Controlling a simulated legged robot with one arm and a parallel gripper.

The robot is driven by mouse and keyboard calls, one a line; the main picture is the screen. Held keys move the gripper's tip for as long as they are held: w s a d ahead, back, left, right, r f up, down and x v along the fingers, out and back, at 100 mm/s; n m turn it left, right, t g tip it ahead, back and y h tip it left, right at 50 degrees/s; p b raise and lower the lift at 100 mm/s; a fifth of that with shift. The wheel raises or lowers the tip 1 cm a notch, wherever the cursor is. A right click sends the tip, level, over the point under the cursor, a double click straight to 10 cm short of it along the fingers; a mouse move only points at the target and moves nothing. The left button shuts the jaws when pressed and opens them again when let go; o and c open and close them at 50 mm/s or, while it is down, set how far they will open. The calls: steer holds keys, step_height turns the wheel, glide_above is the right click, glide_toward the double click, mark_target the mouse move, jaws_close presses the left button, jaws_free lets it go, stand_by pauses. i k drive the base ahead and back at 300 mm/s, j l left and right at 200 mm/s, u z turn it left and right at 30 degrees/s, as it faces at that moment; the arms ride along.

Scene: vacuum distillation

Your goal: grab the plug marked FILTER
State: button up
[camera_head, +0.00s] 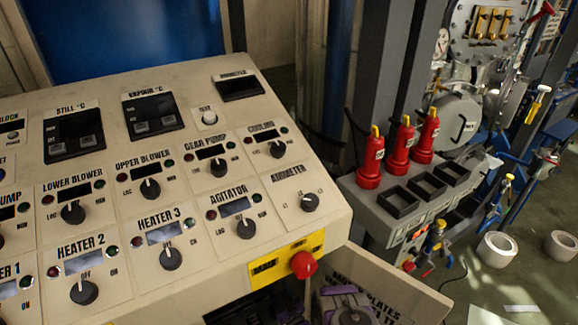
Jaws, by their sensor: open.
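Three red plugs with yellow tips stand upright in a row at the back of a grey socket box, right of the control desk. They are the left plug (371,162), the middle plug (400,150) and the right plug (426,138). Any marking on them is too small to read, so I cannot tell which is FILTER. My purple and grey gripper (346,303) shows at the bottom edge, partly cut off. It is open and well below and in front of the plugs, touching none of them.
The grey socket box (362,205) has three empty square black sockets in front of the plugs. The beige control desk (185,200) with a red knob (303,264) fills the left. Grey posts stand behind the plugs. White rolls (497,249) lie on the floor at right.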

mark_target(431, 128)
steer(key=k, duration=1)
